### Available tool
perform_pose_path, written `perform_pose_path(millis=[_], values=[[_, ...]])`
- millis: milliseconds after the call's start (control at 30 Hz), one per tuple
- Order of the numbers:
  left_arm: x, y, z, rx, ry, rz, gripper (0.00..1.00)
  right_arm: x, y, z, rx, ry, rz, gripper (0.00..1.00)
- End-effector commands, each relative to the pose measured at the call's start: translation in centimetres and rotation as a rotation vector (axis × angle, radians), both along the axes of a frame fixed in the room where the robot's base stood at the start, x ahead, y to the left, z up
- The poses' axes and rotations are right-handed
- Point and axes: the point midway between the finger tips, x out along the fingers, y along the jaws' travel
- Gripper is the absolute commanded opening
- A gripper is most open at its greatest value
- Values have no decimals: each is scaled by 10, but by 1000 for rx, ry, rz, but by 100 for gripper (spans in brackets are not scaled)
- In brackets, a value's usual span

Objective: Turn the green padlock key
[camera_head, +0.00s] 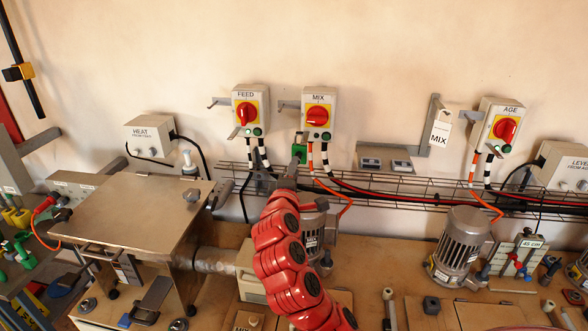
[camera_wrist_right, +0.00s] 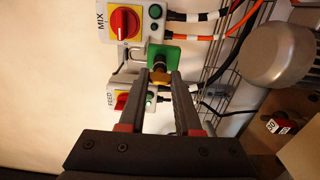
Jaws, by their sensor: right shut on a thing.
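The green padlock (camera_head: 299,151) hangs just below the MIX switch box (camera_head: 318,112) in the head view. In the right wrist view the green padlock (camera_wrist_right: 166,56) shows beside the MIX box (camera_wrist_right: 133,22). A brass-coloured key (camera_wrist_right: 160,77) with a dark stem points into the padlock's face. My right gripper (camera_wrist_right: 159,80) is shut on the key, one fingertip on each side of it. In the head view my red right arm comes up from below, and my right gripper (camera_head: 289,176) reaches the padlock from beneath; the key is hidden there. My left gripper is not in view.
The FEED box (camera_head: 247,109) is left of the MIX box, and the AGE box (camera_head: 500,124) is far right. A wire cable rack (camera_head: 400,190) runs along the wall. A motor (camera_head: 458,243) and a steel-topped cabinet (camera_head: 135,220) stand on either side of my arm.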

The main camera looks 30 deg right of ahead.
Motion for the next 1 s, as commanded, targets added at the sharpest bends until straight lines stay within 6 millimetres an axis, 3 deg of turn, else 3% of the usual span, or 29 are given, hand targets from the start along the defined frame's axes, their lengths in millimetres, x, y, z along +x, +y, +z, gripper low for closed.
perform_pose_path(millis=[367, 400, 567, 1000], values=[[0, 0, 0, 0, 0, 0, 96, 0, 0, -1, -2, 4, 1, 0], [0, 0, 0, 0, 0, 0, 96, 0, 0, -1, -2, 4, 0, 38], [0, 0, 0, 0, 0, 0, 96, 0, 0, -1, -2, 3, 0, 64], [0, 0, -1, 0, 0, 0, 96, -9, 7, 0, -5, 0, 2, 64]])
